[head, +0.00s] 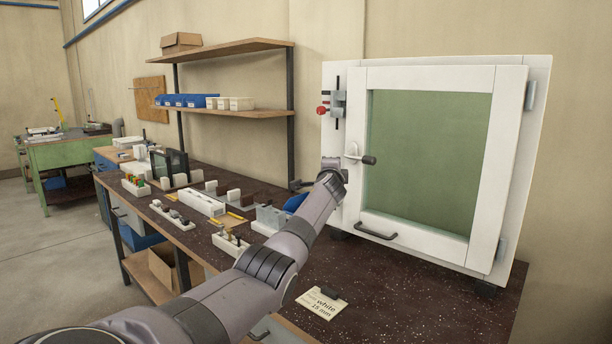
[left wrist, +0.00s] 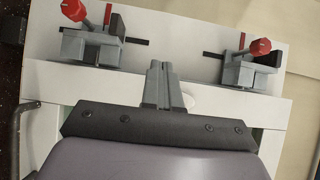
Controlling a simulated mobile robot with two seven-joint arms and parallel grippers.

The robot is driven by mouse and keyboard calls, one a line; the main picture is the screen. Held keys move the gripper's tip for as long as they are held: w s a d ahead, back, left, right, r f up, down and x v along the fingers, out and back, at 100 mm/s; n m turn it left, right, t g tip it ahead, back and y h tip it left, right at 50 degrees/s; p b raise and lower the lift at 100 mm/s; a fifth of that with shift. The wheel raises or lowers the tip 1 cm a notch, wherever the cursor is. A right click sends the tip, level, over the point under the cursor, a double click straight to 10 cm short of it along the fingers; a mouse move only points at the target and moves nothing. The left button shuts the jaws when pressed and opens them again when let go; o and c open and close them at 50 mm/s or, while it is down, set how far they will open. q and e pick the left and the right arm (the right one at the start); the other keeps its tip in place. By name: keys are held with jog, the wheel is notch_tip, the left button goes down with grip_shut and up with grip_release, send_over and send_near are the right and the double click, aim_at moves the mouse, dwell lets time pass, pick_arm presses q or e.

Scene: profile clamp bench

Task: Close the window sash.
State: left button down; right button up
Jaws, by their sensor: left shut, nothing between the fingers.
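The window sash (head: 484,150) is a white frame around a green pane, with hinges on its right side. It sits in front of the white window frame (head: 540,72); I cannot tell how wide any gap on its left is. A lever handle (head: 368,160) is on the sash's left side and a dark pull (head: 377,231) is at its bottom. My left gripper (head: 333,163) is at the sash's left edge, left of the lever. In the left wrist view its fingers (left wrist: 158,84) are shut and empty before the white frame; contact is unclear. My right gripper is out of view.
Two clamps with red knobs, a left one (left wrist: 92,40) and a right one (left wrist: 246,62), are on the frame in the left wrist view. A dark speckled bench (head: 420,300) holds a label card (head: 321,303) and several small fixtures on the left. Shelves (head: 235,48) stand behind.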

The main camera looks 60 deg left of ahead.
pick_arm(q)
jog(key=s+d, duration=0.2)
jog(key=s, duration=0.7)
jog(key=shift+f+p, duration=0.2)
jog(key=shift+p, duration=0.15)
jog(key=shift+s+d, duration=0.1)
dwell(0.3)
